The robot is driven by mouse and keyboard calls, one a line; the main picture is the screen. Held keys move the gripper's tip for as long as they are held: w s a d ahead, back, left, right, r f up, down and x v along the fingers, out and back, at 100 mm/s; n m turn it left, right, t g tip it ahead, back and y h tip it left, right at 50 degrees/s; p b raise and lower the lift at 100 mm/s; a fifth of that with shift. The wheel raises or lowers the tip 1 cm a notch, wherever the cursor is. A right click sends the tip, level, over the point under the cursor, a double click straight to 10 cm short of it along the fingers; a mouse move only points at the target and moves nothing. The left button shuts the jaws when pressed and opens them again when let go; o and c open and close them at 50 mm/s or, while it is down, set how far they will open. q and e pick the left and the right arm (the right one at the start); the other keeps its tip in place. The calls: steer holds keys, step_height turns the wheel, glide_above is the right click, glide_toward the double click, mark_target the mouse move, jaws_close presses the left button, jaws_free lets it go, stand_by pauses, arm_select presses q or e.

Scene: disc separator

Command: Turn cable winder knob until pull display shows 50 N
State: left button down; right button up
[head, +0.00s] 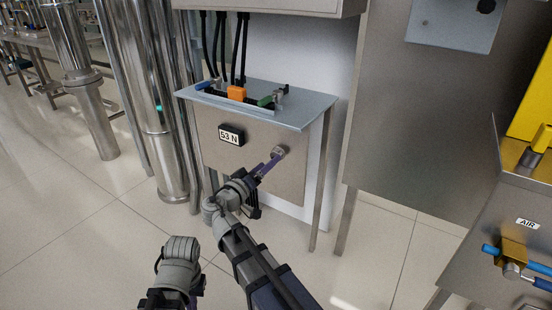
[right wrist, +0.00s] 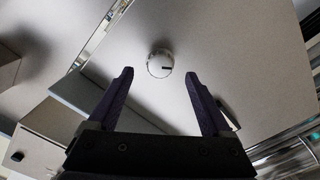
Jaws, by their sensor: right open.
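The cable winder knob (head: 278,152) is a small round metal knob on the front panel of the steel stand. In the right wrist view the knob (right wrist: 160,64) is pale with a dark mark on its right side. The pull display (head: 231,136) left of the knob reads 53 N. My right gripper (head: 270,163) is open in front of the knob. In the right wrist view its purple fingers (right wrist: 158,75) are spread, with the knob just beyond the tips and between them, apart from both. Of my left arm, a grey wrist and a sliver of purple show low; its jaws are unclear.
On the stand's top (head: 300,113) lie an orange block (head: 236,93), a blue piece and a green piece, with black cables above. Steel pipes (head: 150,110) stand to the left. A panel with an AIR label (head: 527,224) and blue-handled valve is at right. Floor in front is clear.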

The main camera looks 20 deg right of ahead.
steer(key=x, duration=0.6)
steer(key=shift+s, duration=0.1)
steer(key=c, duration=1.3)
jaws_close()
